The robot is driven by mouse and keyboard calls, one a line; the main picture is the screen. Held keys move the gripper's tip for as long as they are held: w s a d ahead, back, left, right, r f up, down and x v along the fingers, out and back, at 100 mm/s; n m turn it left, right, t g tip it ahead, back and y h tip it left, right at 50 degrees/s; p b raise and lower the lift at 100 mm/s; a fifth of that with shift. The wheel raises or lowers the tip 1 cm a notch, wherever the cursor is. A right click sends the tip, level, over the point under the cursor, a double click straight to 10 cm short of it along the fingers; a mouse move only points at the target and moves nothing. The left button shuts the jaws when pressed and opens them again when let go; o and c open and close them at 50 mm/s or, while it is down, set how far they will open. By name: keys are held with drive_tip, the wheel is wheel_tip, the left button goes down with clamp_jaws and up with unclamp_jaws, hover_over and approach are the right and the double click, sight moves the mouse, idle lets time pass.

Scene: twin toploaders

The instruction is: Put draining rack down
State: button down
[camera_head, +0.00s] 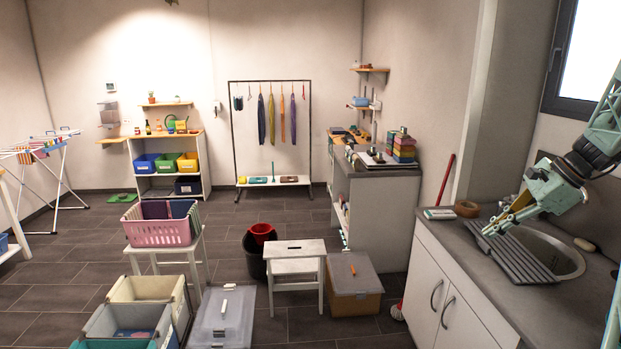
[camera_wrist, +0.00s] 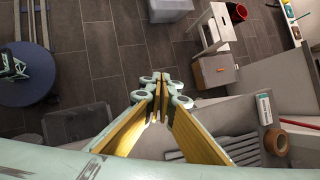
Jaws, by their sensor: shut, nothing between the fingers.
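The draining rack (camera_head: 518,258) is a flat, dark grey slatted panel. In the head view it lies on the grey counter (camera_head: 440,226), its right side reaching over the round metal sink (camera_head: 566,262). My gripper (camera_head: 487,233) is over the rack's far left end, with its yellow fingers slanting down to the left. In the wrist view my gripper (camera_wrist: 161,84) has its fingertips together and holds nothing. The rack's slats (camera_wrist: 242,150) show there below and right of the fingers, partly hidden by the right finger. I cannot tell whether the fingertips touch the rack.
A brown tape roll (camera_head: 466,209) and a small white-and-green box (camera_head: 439,214) sit at the counter's far end. A pale soap-like piece (camera_head: 585,244) lies behind the sink. The window wall bounds the right side. Floor left of the cabinet holds a lidded box (camera_head: 354,298) and a white stool (camera_head: 293,250).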

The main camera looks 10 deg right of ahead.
drive_tip(key=s+a+r+n+g, duration=0.1)
drive_tip(key=a+r+n, duration=0.3)
drive_tip(key=a, duration=0.6)
drive_tip(key=s+a+r+n+g, duration=0.15)
drive_tip(key=a+r, duration=0.35)
drive_tip(key=a, duration=0.6)
drive_tip(key=s+a+r+n+h+b, duration=0.1)
drive_tip(key=s+a+r+n, duration=0.25)
drive_tip(key=a, duration=0.45)
drive_tip(key=s+a+r+n+h+b, duration=0.1)
drive_tip(key=s+a+r+n, duration=0.1)
drive_tip(key=s+a, duration=0.45)
drive_tip(key=s+a+n+h, duration=0.1)
drive_tip(key=s+a+n, duration=0.5)
drive_tip(key=s+a, duration=0.5)
drive_tip(key=s+a+f+n+t+h+p, duration=0.1)
drive_tip(key=s+n, duration=0.4)
drive_tip(key=s, duration=0.9)
drive_tip(key=shift+s+f+n+h+p, duration=0.3)
drive_tip(key=shift+f+n+p, duration=0.1)
drive_tip(key=shift+p, duration=0.2)
drive_tip(key=shift+w+t, duration=0.1)
drive_tip(key=shift+t, duration=0.15)
